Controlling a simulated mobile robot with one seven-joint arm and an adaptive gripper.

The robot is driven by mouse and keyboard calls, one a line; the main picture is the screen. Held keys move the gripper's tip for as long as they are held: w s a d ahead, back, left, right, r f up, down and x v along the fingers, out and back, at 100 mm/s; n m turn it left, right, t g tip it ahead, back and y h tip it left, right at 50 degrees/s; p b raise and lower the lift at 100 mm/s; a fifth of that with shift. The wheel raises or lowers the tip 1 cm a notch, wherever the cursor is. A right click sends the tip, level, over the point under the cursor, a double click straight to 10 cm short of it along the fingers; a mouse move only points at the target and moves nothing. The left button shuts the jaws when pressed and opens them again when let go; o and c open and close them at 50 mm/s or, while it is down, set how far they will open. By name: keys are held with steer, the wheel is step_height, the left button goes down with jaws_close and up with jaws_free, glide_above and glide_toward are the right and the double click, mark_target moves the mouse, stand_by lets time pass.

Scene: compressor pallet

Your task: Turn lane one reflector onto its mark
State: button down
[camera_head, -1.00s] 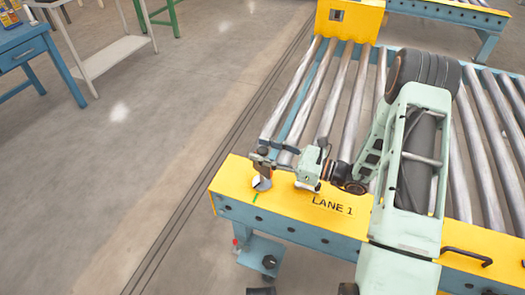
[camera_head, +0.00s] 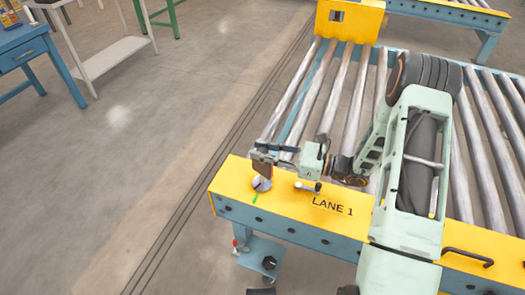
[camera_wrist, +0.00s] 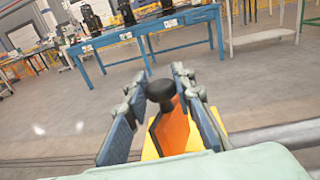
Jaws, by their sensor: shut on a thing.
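The lane one reflector is an orange plate (camera_wrist: 172,130) with a black knob (camera_wrist: 160,91) on top, seen between my fingers in the wrist view. In the head view its plate (camera_head: 262,166) looks dark and stands over a grey round base (camera_head: 261,184) on the yellow end plate, left of the "LANE 1" lettering. A short green mark (camera_head: 255,198) lies on the yellow plate at the front edge of the base. My gripper (camera_head: 268,155) is shut on the reflector, with its blue-padded fingers (camera_wrist: 160,125) on either side. The exact contact is hard to see.
The yellow end plate (camera_head: 230,187) tops a blue roller conveyor, with metal rollers (camera_head: 345,100) behind it. A small silver lever (camera_head: 307,186) sits right of the reflector. A black handle (camera_head: 467,256) is farther right. Open floor (camera_head: 150,150) lies left.

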steer(key=shift+n+g+y+b, duration=0.15)
steer(key=shift+n+g+b, duration=0.25)
steer(key=shift+n+g, duration=0.85)
steer(key=shift+n+g+y+b, duration=0.15)
steer(key=shift+n+g+b, duration=0.35)
steer(key=shift+g, duration=1.25)
steer(key=c, duration=1.6)
jaws_free()
steer(key=shift+d, duration=0.1)
steer(key=d, duration=1.1)
steer(key=shift+w+d, duration=0.3)
steer(key=shift+d, duration=0.1)
